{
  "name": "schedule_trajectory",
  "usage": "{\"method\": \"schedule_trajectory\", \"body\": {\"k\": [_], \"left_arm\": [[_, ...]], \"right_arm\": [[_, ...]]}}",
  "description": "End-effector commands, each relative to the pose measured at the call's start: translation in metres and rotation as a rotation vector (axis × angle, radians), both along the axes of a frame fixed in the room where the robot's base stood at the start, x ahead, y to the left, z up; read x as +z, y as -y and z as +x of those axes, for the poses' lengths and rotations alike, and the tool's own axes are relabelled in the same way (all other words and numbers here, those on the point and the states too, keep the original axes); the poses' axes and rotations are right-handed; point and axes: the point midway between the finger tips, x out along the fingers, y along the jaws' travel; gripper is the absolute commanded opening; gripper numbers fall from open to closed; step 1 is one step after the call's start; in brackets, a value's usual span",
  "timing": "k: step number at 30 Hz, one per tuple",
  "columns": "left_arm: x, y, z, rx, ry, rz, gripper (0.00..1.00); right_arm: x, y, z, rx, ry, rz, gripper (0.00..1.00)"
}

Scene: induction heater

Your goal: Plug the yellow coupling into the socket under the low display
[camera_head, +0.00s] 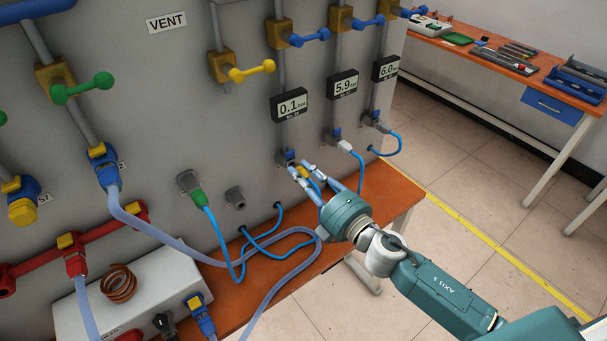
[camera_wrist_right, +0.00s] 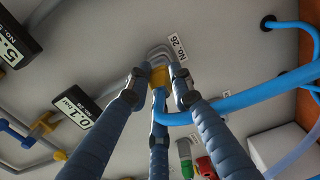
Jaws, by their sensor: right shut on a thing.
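The low display (camera_head: 290,105) reads 0.1 and is the left one of three on the grey panel; it also shows in the wrist view (camera_wrist_right: 77,106). Its socket (camera_head: 286,157) sits below it on the pipe. My right gripper (camera_head: 301,172) is at this socket, its fingers shut around the yellow coupling (camera_wrist_right: 159,77), which shows as a small yellow patch in the head view (camera_head: 303,173). A blue hose trails from the coupling. The coupling's front end points at grey metal parts by the No. 26 label; whether it is seated is hidden. My left gripper is not in view.
The 5.9 display (camera_head: 342,84) and 6.0 display (camera_head: 386,68) have connected couplings below. Blue hoses loop over the orange bench (camera_head: 389,192). Thick lilac hoses cross the lower left.

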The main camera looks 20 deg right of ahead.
Motion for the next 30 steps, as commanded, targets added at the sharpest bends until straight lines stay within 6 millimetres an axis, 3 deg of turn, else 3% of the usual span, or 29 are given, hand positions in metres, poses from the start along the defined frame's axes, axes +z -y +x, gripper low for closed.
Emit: {"method": "schedule_trajectory", "body": {"k": [30], "left_arm": [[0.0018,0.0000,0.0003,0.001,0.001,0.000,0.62]], "right_arm": [[0.0001,-0.0031,0.0100,-0.001,0.001,0.000,0.00]]}}
